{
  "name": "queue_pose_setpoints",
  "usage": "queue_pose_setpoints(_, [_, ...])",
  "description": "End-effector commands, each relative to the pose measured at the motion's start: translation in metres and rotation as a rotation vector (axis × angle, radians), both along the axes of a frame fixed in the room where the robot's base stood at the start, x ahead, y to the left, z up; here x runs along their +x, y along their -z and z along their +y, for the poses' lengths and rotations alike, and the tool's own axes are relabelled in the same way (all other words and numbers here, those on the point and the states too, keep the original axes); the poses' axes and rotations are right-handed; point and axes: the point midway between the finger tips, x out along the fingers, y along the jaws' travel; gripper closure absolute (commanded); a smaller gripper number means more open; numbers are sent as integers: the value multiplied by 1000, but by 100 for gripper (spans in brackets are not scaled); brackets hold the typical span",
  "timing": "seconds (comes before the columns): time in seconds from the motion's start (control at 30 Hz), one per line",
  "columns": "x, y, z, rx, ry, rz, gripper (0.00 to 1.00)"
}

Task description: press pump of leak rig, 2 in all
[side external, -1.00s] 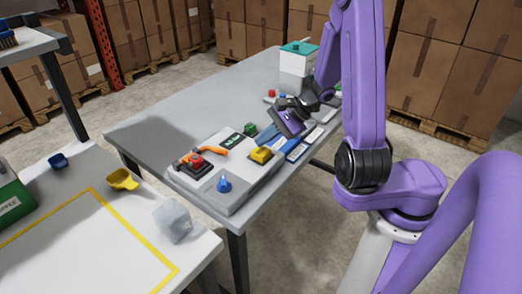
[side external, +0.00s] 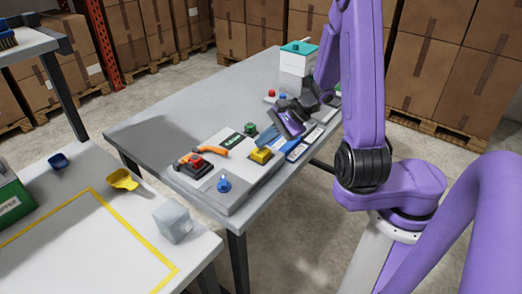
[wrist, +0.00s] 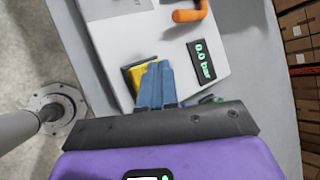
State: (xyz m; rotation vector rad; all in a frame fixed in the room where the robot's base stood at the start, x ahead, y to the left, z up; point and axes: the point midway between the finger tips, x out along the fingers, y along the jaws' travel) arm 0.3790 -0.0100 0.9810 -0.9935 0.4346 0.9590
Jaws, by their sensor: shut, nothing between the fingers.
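The leak rig is a light grey panel (side external: 240,190) on the grey table. It carries a yellow block-shaped button (side external: 261,155), a red button on a dark base (side external: 196,162), an orange lever (side external: 213,150) and a blue knob (side external: 224,185). Which part is the pump is not labelled legibly. My gripper (side external: 266,138) points down at the yellow button, close above it. In the wrist view its shut blue fingers (wrist: 155,84) overlap the yellow button (wrist: 131,76) and partly hide it. Whether they touch it I cannot tell. The rig's display (wrist: 202,62) reads 0.0 bar.
A green button (side external: 250,129) stands behind the yellow one. Farther along the table are other panels and a white box with a teal lid (side external: 297,60).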

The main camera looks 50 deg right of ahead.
Motion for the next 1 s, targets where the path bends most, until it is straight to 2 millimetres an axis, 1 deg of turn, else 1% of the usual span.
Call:
queue_pose_setpoints(0.13, [0, 4, 0, 1, 1, 0, 100])
queue_pose_setpoints(1.0, [0, 10, 0, 0, 1, -1, 100])
